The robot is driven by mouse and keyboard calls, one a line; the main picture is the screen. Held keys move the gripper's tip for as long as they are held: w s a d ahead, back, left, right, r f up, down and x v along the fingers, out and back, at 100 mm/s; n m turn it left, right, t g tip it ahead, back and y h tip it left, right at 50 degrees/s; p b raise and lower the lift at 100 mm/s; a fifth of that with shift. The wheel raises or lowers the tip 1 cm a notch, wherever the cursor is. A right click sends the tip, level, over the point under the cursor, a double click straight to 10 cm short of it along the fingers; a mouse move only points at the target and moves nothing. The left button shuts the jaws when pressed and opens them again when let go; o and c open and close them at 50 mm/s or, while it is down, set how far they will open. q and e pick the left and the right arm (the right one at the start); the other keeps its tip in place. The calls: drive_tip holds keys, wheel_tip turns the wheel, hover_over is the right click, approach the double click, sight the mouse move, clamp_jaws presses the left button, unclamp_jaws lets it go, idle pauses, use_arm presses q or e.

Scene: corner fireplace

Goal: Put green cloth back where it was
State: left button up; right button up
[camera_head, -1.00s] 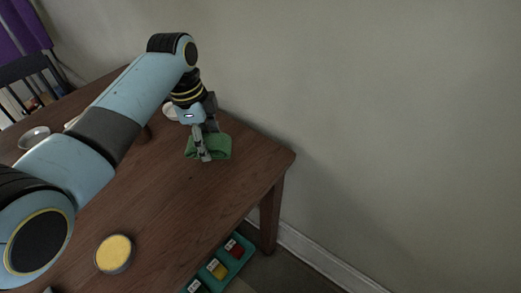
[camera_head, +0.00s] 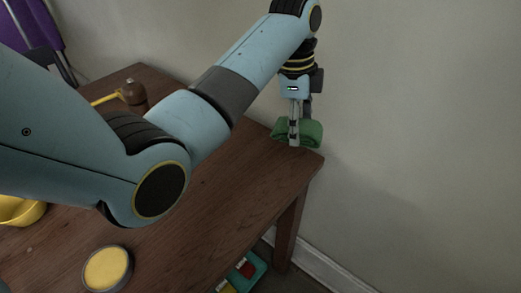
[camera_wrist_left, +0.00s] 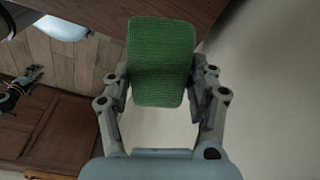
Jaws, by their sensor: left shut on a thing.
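The green cloth (camera_head: 312,134) is a folded, rounded bundle near the far right corner of the wooden table (camera_head: 225,185). My left gripper (camera_head: 294,138) points down and is shut on it, with a finger across its front. The cloth also fills the space between the fingers in the left wrist view (camera_wrist_left: 161,62). I cannot tell whether it touches the tabletop or hangs just above it. A dark gripper-like part (camera_wrist_left: 22,88) at the left of the wrist view may be my right gripper; its jaws are unclear.
A round yellow-filled dish (camera_head: 107,268) stands near the front, and a yellow bowl (camera_head: 20,210) is partly hidden by my arm. A brown wooden item (camera_head: 133,93) stands at the back. A teal tray (camera_head: 246,270) lies below the table edge. The wall is close behind the cloth.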

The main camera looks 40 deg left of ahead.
use_arm(q)
hover_over(260, 154)
wheel_tip(260, 154, down, 5)
drive_tip(key=shift+s+f, duration=0.1)
drive_tip(key=shift+a+f, duration=0.15)
drive_tip(key=shift+f, duration=0.05)
drive_tip(key=shift+f+b, duration=0.45)
drive_tip(key=shift+f, duration=1.45)
drive_tip(key=shift+f, duration=0.15)
drive_tip(key=o, duration=1.1)
drive_tip(key=shift+c, duration=0.2)
drive_tip(key=shift+o, duration=0.3)
